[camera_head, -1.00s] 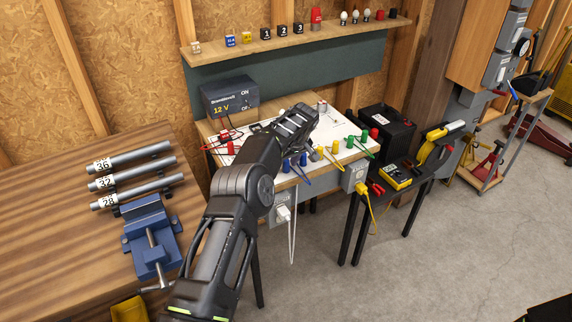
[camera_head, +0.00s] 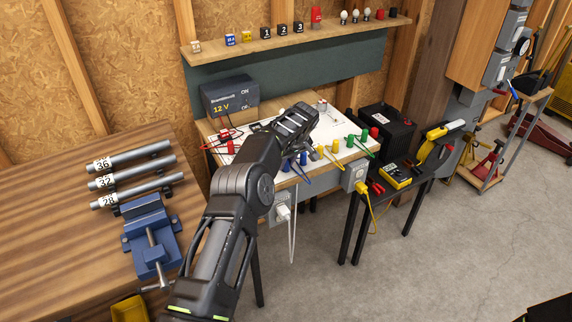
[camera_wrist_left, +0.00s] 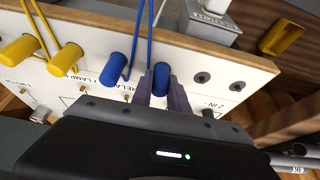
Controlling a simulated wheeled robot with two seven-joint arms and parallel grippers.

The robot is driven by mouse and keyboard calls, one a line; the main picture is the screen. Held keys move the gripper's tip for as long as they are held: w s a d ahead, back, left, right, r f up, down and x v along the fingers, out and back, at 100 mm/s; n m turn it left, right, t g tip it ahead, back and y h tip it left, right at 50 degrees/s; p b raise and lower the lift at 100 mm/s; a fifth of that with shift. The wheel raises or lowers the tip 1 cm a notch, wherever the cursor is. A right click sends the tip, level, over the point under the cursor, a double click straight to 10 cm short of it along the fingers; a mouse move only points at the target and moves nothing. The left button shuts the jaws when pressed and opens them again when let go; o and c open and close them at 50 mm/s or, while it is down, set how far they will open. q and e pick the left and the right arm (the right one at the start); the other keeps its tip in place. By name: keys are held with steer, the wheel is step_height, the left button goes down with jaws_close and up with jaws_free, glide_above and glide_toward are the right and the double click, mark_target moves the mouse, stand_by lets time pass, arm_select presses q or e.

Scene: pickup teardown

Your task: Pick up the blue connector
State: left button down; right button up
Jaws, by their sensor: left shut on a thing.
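Two blue connectors stand on the white panel (camera_wrist_left: 215,75), and blue wires run past them. In the left wrist view, one blue connector (camera_wrist_left: 161,72) sits between the two fingers of my left gripper (camera_wrist_left: 161,86). The gripper is shut on it. The connector is still at the panel; whether its tip is seated in a socket is hidden. The other blue connector (camera_wrist_left: 113,70) stands just left of it, outside the fingers. In the head view my left arm reaches over the panel and its fingertips are hidden. My right gripper is not in view.
Yellow connectors (camera_wrist_left: 66,59) stand beside the blue ones. Green connectors (camera_head: 363,136) are farther right on the panel. A 12 V supply (camera_head: 230,98) stands behind it. A vise (camera_head: 150,235) is on the wooden bench at the left. A small black table (camera_head: 415,165) stands at the right.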

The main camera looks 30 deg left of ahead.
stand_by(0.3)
arm_select(q)
steer(key=shift+w+r, duration=0.1)
steer(key=shift+r, duration=0.4)
step_height(320, 180, up, 9)
steer(key=shift+b, duration=0.4)
stand_by(0.4)
